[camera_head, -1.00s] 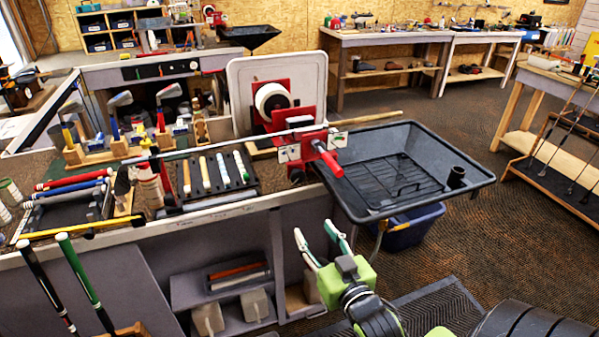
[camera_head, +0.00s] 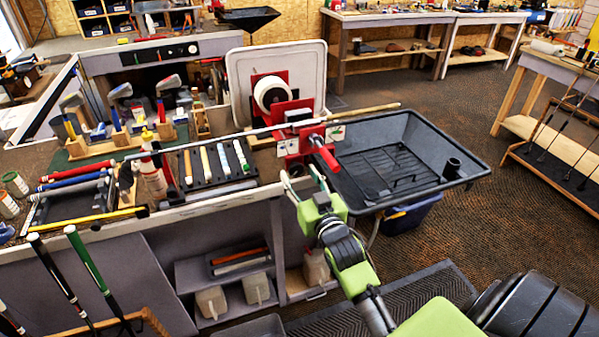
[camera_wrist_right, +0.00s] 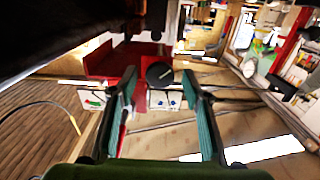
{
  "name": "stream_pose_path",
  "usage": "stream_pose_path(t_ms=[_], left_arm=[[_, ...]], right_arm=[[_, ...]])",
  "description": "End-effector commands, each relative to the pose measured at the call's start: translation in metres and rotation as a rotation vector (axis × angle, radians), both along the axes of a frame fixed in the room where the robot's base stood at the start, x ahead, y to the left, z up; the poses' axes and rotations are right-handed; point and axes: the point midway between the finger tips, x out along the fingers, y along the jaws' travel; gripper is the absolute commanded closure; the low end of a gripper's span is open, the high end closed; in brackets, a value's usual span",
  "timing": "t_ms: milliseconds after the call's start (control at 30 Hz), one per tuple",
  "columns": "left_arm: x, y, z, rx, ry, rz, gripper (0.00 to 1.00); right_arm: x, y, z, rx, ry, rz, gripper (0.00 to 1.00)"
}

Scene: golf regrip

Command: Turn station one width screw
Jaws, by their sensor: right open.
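A red vise (camera_head: 292,148) stands at the bench's right end, with a red handle (camera_head: 326,157) sticking out of its front. Station labels are too small to read. My right gripper (camera_head: 302,176) is open just in front of and below the vise. In the right wrist view my open teal-padded fingers (camera_wrist_right: 160,92) point at the red vise body (camera_wrist_right: 108,62). A dark round knob (camera_wrist_right: 159,74) shows between the fingertips; I cannot tell if they touch it. Whether this knob is the width screw is unclear. My left gripper is not in view.
A long shaft (camera_head: 375,110) lies across the vise. A black tray (camera_head: 440,150) stands right of it. Tool racks with grips (camera_head: 215,165) cover the bench to the left. Open carpet (camera_head: 500,220) lies to the right.

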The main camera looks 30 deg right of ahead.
Motion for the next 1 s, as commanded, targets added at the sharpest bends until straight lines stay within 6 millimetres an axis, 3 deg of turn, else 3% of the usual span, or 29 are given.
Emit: stream_pose_path(t_ms=[367,500,533,1000], left_arm=[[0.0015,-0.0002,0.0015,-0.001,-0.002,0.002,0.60],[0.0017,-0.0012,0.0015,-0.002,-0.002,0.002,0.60],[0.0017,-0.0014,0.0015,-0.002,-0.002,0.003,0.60],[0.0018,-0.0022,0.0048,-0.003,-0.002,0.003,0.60]], right_arm=[[0.0061,-0.0013,-0.0004,0.000,0.000,0.000,0.56],[0.0058,-0.0014,-0.0005,0.000,0.001,0.000,0.89],[0.0059,-0.0013,-0.0004,0.000,0.001,0.000,0.93],[0.0060,-0.0017,0.0004,-0.077,0.019,0.000,0.93]])
